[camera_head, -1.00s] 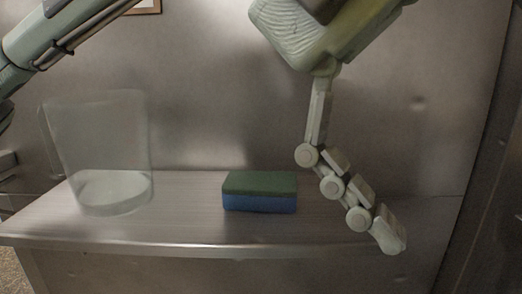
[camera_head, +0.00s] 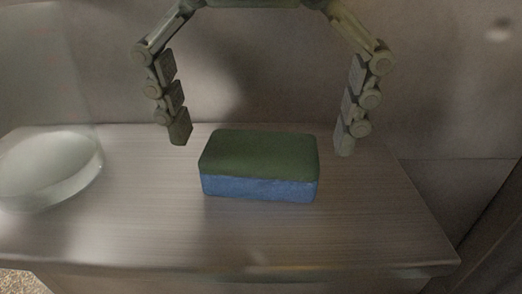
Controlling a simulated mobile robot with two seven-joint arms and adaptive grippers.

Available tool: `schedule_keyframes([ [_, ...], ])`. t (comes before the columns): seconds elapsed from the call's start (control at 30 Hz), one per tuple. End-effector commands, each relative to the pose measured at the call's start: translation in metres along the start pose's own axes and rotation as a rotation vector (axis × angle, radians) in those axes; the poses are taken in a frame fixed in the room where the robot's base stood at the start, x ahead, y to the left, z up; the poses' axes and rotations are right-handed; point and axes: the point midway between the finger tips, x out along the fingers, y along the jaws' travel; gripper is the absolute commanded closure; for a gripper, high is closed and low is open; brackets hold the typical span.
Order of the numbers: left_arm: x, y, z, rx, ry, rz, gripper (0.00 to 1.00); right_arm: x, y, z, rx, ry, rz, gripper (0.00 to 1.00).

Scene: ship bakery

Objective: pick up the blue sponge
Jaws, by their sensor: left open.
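The blue sponge (camera_head: 258,188) lies flat on the metal shelf (camera_head: 330,232), with a dark green layer on top and blue below. My left gripper (camera_head: 262,148) is open, its two fingers hanging down from the top of the head view. One finger is to the left of the sponge and the other to the right. The fingertips show a little above and behind the sponge in the picture, and I see no contact. Nothing is between the fingers' pads. My right gripper does not show.
A clear glass container (camera_head: 45,170) with a thick base stands at the left of the shelf. A metal wall (camera_head: 280,70) rises behind. The shelf's front edge runs along the bottom. The shelf is clear right of the sponge.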

Motion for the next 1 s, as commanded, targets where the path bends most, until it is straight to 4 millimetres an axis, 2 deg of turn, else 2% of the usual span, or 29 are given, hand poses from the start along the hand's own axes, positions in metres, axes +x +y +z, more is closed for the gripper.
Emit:
schedule_keyframes([
  [0.1,0.0097,0.0004,-0.0004,0.000,0.002,0.000,0.00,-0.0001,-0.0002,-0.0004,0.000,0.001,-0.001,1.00],
  [0.33,0.0111,0.0001,-0.0003,0.000,0.001,-0.002,0.00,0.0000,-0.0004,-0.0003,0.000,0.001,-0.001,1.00],
  [0.57,0.0108,0.0000,-0.0003,0.001,0.001,-0.002,0.27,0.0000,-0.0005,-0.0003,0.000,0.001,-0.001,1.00],
  [1.0,0.0056,-0.0003,0.0007,0.000,0.001,-0.002,0.29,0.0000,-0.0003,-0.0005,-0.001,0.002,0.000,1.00],
])
